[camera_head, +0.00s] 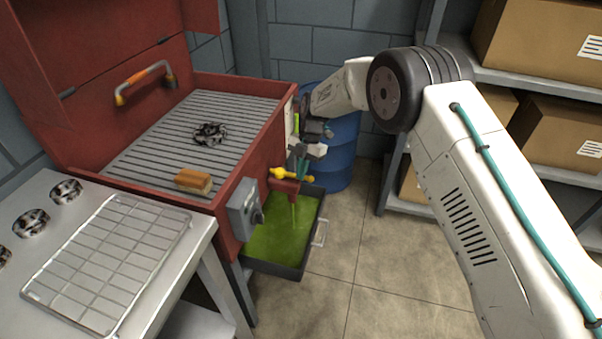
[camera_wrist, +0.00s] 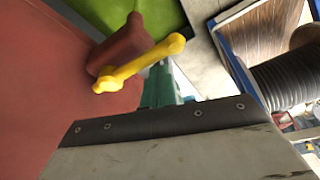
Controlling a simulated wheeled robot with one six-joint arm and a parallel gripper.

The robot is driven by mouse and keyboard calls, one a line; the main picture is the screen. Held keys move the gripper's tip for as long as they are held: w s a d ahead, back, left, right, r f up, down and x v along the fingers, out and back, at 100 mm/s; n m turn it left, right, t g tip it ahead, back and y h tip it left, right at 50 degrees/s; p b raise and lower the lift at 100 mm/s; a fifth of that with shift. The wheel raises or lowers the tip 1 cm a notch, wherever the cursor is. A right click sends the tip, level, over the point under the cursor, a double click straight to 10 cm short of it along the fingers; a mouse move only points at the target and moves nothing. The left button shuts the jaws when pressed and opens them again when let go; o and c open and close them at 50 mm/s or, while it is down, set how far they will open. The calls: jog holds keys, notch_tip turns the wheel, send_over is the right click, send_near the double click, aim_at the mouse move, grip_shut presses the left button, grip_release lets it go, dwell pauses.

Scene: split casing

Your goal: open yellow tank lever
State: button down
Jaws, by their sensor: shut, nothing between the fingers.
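The yellow lever (camera_head: 290,174) sits on a red spout on the right side of the red tank (camera_head: 262,160). In the wrist view the yellow lever (camera_wrist: 140,62) lies diagonally across the dark red spout (camera_wrist: 122,45). My gripper (camera_head: 300,165) is just above the lever in the head view, pointing down. In the wrist view the green fingers of my gripper (camera_wrist: 163,75) are beside the lever's right end, shut with nothing between them. Whether they touch it I cannot tell.
A drawer-like tray (camera_head: 318,234) of green liquid is under the spout. A grey switch box (camera_head: 244,208) is left of the lever. A blue barrel (camera_head: 342,150) stands behind my gripper. A metal shelf (camera_head: 545,80) with boxes is at right. The floor between is clear.

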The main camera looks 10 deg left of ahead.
jog(key=a+v, duration=0.1)
jog(key=v, duration=0.8)
jog(key=shift+w, duration=0.2)
jog(key=m, duration=0.2)
jog(key=s+d+f+m, duration=0.2)
jog(key=m, duration=0.1)
jog(key=shift+s+f+m+g+h, duration=0.15)
jog(key=shift+s+m+g+h, duration=0.1)
jog(key=shift+m+g+h, duration=0.05)
jog(key=s+d+r+m+h, duration=0.1)
jog(key=s+d+r+m, duration=0.75)
jog(key=d+r, duration=0.2)
jog(key=s+d+r+m, duration=0.8)
jog(key=d+r+m, duration=0.15)
jog(key=d, duration=0.25)
jog(key=s+d+r+m+t, duration=0.2)
jog(key=s+d, duration=0.6)
jog(key=s, duration=0.4)
jog(key=s+d+r+m+t, duration=0.3)
jog(key=s+d+r+m, duration=0.2)
jog(key=s+d, duration=0.3)
jog(key=s, duration=0.4)
jog(key=shift+d+r+m+t, duration=0.25)
jog(key=shift+d+m+t, duration=0.05)
